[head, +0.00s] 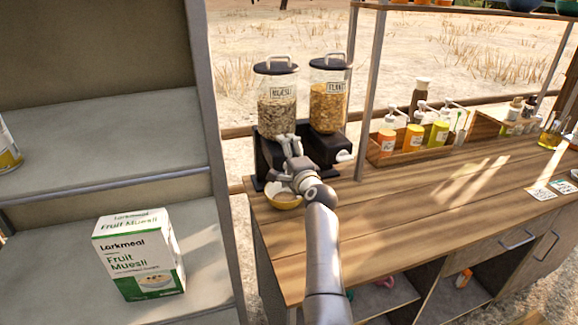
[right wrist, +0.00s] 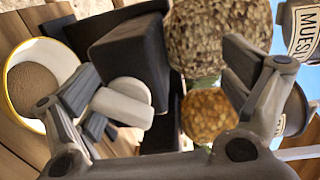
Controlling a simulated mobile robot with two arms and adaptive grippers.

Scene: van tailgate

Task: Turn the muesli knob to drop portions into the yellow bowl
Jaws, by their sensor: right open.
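The muesli dispenser (head: 277,108), a clear hopper with a dark lid on a black stand, is at the counter's left end. My right gripper (head: 283,153) is open in front of its stand, with the arm rising from the bottom. In the right wrist view the pale muesli knob (right wrist: 128,97) lies between the spread fingers, nearer the left finger; whether they touch is unclear. In the head view the gripper hides this knob. The yellow bowl (head: 286,201) stands below the gripper, partly covered by it; its inside (right wrist: 62,65) shows a brownish round patch. My left gripper is out of view.
A flakes dispenser (head: 328,100) with a white knob (head: 343,156) stands right beside the muesli one. A shelf at left holds a muesli box (head: 140,255). A wooden tray (head: 400,154) of bottles is farther right. The counter's middle (head: 420,195) is clear.

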